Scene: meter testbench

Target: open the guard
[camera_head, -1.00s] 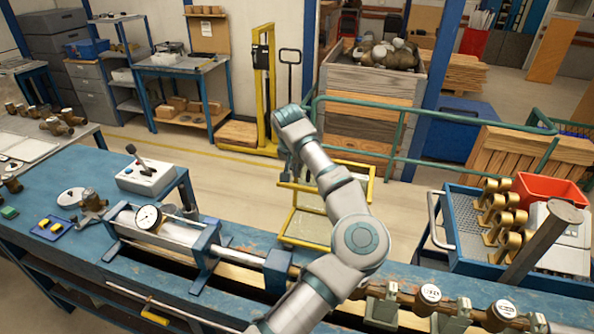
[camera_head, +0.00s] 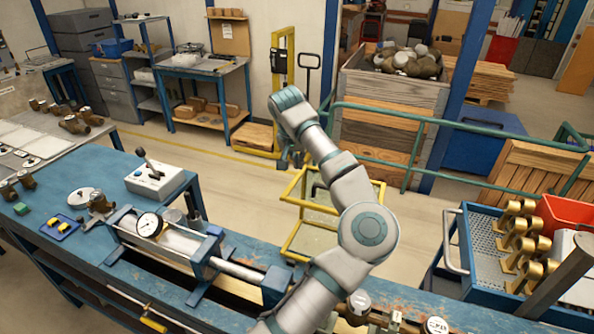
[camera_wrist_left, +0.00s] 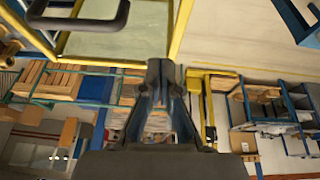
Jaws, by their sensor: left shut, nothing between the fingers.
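The guard is a yellow frame (camera_head: 295,228) with a see-through panel, standing behind the far edge of the blue bench, partly hidden by my left arm. In the left wrist view the guard's yellow frame (camera_wrist_left: 178,32) and pale panel fill the top left, with a dark handle (camera_wrist_left: 85,22) across it. My left gripper (camera_head: 290,163) hangs above and left of the guard's upper part in the head view, shut and empty. In the left wrist view its fingers (camera_wrist_left: 160,68) come together just below the frame's corner; I cannot tell whether they touch. My right gripper is not in view.
The blue bench (camera_head: 90,170) carries a cylinder rig with a gauge (camera_head: 149,224), a control box (camera_head: 154,180) and meters. A tray (camera_head: 486,258) of brass fittings stands at right. Green railing (camera_head: 430,120) and a wooden crate (camera_head: 385,110) are behind. Floor is clear left of the guard.

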